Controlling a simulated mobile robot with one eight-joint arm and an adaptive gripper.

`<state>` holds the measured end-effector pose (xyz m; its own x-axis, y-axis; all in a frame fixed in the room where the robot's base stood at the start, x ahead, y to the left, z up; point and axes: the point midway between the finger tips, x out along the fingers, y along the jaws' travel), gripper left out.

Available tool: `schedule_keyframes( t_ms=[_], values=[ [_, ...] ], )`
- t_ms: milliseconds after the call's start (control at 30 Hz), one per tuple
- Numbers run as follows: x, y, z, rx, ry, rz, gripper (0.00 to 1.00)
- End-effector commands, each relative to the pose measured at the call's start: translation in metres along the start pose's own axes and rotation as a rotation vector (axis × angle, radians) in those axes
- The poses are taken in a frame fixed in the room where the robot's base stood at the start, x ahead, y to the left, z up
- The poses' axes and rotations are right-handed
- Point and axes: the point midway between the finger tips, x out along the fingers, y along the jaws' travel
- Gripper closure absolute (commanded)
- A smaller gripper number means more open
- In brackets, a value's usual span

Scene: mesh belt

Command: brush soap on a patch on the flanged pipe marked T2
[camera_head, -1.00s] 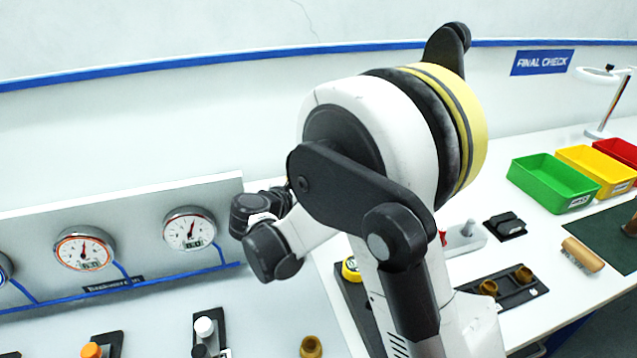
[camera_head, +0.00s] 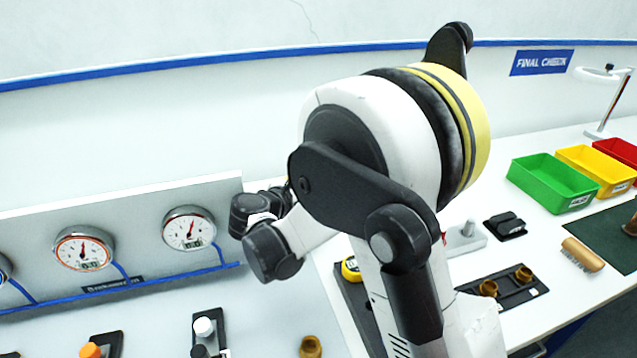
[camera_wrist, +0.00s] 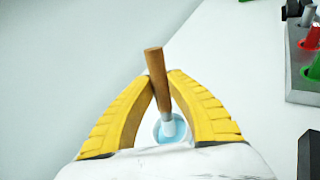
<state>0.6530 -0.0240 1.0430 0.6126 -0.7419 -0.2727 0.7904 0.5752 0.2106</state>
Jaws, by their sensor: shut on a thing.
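My gripper (camera_wrist: 160,85) shows in the wrist view with its yellow fingers closed around a brush with a wooden handle (camera_wrist: 154,62). The lower, pale end of the brush points into a small round cup of light blue liquid (camera_wrist: 158,134), partly hidden by the gripper's base. I cannot tell whether the brush tip touches the liquid. In the head view my own arm hides the gripper and brush. No pipe marked T2 can be made out in either view.
Round gauges (camera_head: 190,229) stand on a panel at the left. Green (camera_head: 553,182) and yellow (camera_head: 597,170) bins stand on the bench at the right, near a wooden brush (camera_head: 582,254). A grey rack with red and green handled items (camera_wrist: 305,50) lies right in the wrist view.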

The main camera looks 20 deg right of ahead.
Motion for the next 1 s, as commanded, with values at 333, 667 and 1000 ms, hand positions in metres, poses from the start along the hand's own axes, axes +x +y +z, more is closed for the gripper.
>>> schedule_keyframes(
  t_ms=[333,667,1000],
  values=[
    [-0.008,0.006,0.027,0.000,0.000,0.001,1.00],
    [-0.016,0.012,0.055,0.000,-0.001,0.001,1.00],
    [-0.019,0.015,0.065,0.000,-0.001,0.001,1.00]
  ],
)
